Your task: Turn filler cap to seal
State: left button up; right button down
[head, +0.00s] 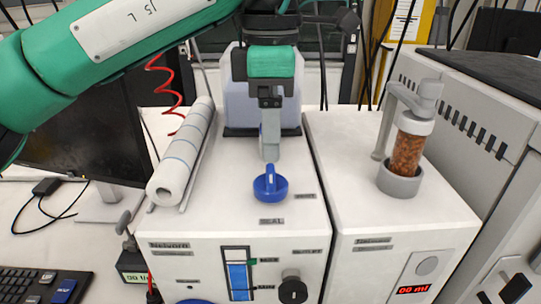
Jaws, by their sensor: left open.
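The filler cap (270,188) is round and blue with a raised grip bar. It sits on the white top of the left machine (225,205). A small label marked SEAL lies on the top just in front of it. My left gripper (270,157) comes in from above and behind the cap. It is open, with grey fingers pointing down and their tips just behind or above the cap; I cannot tell whether they touch it. The fingers are seen nearly edge-on, so the gap between them is hidden. My right gripper is not in view.
A paper roll (182,152) lies left of the cap. A translucent tank (237,105) stands behind my gripper. The right machine (330,160) carries a column of brown granules (407,155). A blue gauge (238,275) and black knob (291,291) are on the front panel.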

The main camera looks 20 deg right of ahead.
pick_arm(q)
notch_tip(320, 180, up, 7)
jog(key=shift+r, duration=0.2)
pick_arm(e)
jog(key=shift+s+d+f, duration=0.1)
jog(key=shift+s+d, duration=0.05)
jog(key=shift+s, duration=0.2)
